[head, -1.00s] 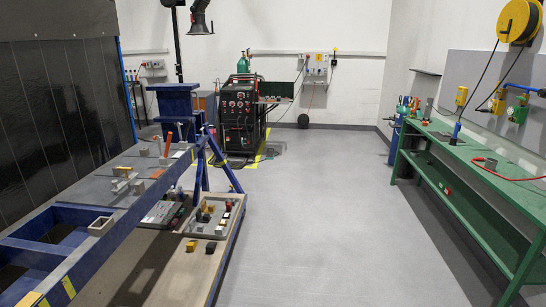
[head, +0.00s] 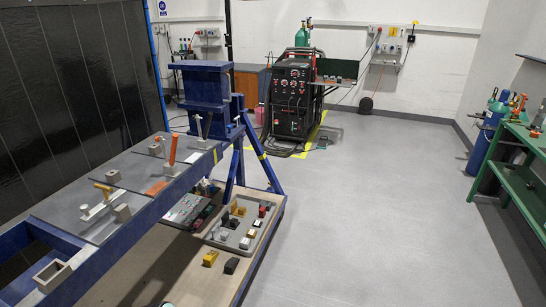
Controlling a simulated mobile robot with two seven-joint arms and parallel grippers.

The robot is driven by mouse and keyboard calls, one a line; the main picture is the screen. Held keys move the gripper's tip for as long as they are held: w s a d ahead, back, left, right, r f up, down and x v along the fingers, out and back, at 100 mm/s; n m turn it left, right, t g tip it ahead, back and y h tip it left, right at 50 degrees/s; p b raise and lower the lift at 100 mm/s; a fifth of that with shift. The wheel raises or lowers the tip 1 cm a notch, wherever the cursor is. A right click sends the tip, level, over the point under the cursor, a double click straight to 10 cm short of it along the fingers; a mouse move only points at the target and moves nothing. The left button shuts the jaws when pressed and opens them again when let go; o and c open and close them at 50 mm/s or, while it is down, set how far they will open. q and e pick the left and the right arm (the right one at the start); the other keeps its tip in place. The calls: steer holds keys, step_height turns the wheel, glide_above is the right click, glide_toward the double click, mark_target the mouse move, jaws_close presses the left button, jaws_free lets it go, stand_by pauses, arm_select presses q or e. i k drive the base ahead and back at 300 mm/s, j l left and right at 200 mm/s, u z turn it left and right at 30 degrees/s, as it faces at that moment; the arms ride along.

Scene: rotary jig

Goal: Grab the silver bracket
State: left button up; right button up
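Several silver-grey metal pieces sit on the blue-framed jig table (head: 75,222) at the left; I cannot tell for sure which is the silver bracket. A hollow rectangular grey piece (head: 52,275) lies at the near end. Another grey piece (head: 155,150) is further back, near an upright orange handle (head: 172,149). Neither of my grippers is in view.
A tray (head: 222,240) of small coloured parts sits on the lower wooden shelf, with a yellow block (head: 210,258) and a black block (head: 231,265) in front. A black welding machine (head: 291,95) stands behind. A green bench (head: 520,185) is at right. The middle floor is clear.

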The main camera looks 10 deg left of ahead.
mark_target(224, 237)
steer(key=i+l+u, duration=0.1)
steer(key=i+u, duration=0.25)
steer(key=i+l+u, duration=0.2)
steer(key=u, duration=0.2)
steer(key=i+l+u, duration=0.55)
steer(key=u, duration=0.15)
steer(key=i+l+u, duration=0.25)
steer(key=u, duration=0.15)
steer(key=i+l+u, duration=0.15)
steer(key=l+u, duration=0.2)
steer(key=i+l+u, duration=0.1)
steer(key=l+u, duration=0.65)
steer(key=i+l+u, duration=0.1)
steer(key=l, duration=0.25)
steer(key=i+l+u, duration=0.1)
steer(key=i+l, duration=0.15)
steer(key=l, duration=0.15)
steer(key=i+l+u, duration=0.1)
steer(key=l, duration=0.25)
steer(key=i, duration=0.05)
